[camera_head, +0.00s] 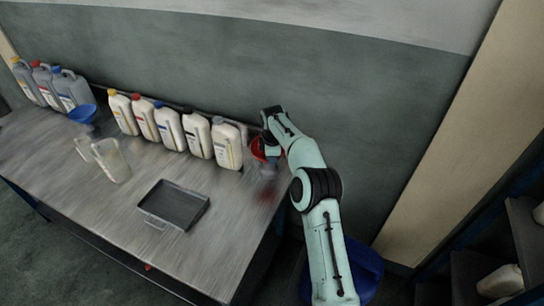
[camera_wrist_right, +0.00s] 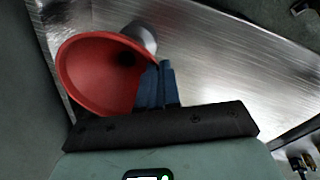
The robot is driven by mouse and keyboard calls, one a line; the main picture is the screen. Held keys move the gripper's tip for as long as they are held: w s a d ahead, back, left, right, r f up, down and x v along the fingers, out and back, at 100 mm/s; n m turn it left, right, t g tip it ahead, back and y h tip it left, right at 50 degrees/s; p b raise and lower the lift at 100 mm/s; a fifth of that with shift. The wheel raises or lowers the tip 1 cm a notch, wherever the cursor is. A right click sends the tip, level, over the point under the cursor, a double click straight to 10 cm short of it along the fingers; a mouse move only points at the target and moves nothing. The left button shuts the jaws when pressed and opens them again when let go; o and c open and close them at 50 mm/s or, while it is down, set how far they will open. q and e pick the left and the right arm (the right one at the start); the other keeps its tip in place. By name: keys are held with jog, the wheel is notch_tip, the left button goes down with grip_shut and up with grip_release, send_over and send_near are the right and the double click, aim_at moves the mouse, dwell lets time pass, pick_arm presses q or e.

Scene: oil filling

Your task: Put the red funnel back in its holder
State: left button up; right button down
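The red funnel (camera_head: 258,149) is at the right end of the table in the head view, partly hidden by my right arm. In the right wrist view, its wide mouth (camera_wrist_right: 95,75) faces the camera, tilted. My right gripper (camera_wrist_right: 158,85) has its blue fingers close together at the funnel's rim and appears shut on it. A grey cylindrical piece, apparently the holder (camera_wrist_right: 141,36), shows just behind the funnel; it is also below it in the head view (camera_head: 268,170). Whether the funnel's spout is inside it is hidden. My left gripper is out of view.
White bottles with coloured caps (camera_head: 168,127) stand along the table's back, close to the left of the funnel. A blue funnel (camera_head: 83,113), a clear jug (camera_head: 112,160) and a dark tray (camera_head: 172,205) are farther left. The table's right front is clear.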

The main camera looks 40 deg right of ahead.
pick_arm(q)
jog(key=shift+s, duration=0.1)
pick_arm(e)
jog(key=shift+f, duration=0.35)
jog(key=c, duration=1.3)
grip_release()
